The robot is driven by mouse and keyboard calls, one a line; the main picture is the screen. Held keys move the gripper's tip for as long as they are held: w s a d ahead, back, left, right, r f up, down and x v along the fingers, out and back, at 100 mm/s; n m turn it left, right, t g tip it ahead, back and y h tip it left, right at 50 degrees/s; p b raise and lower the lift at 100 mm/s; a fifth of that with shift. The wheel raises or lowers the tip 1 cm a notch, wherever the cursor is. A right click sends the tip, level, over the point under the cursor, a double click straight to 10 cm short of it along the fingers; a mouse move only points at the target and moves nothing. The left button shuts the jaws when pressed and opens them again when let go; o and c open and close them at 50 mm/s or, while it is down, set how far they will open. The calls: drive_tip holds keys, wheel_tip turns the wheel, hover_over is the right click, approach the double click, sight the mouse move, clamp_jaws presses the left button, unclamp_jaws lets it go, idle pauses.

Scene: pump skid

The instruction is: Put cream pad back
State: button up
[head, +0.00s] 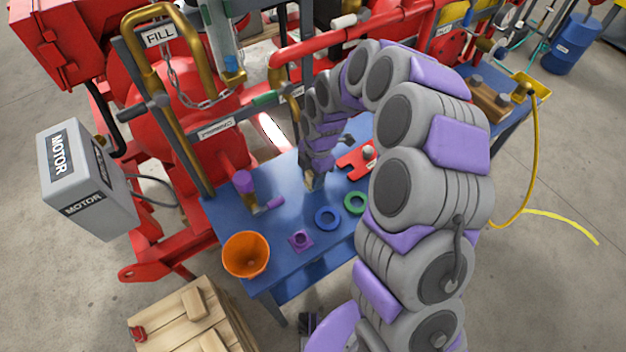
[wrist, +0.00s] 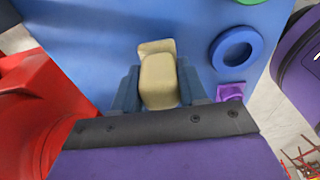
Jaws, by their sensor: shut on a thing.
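The cream pad (wrist: 158,82) is a small block between the two blue-grey fingers of my gripper (wrist: 157,70) in the wrist view. Its far end is wider and sticks out past the fingers to the upper left. In the head view my gripper (head: 314,180) points down over the blue table (head: 285,205), and only a small bit of the pad (head: 309,185) shows there. My gripper is shut on the pad. I cannot tell whether the pad touches the table top.
A blue ring (head: 327,218), a green ring (head: 355,202), a purple square piece (head: 301,240) and an orange bucket (head: 246,256) are on the table's near side. A purple-topped fitting (head: 243,182) stands left. Red pump piping (head: 210,120) stands behind.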

wheel_tip(320, 180, down, 2)
drive_tip(key=shift+a+f+b, duration=0.1)
drive_tip(key=shift+f+b, duration=0.15)
drive_tip(key=shift+b, duration=0.05)
drive_tip(key=shift+r, duration=0.1)
drive_tip(key=o, duration=1)
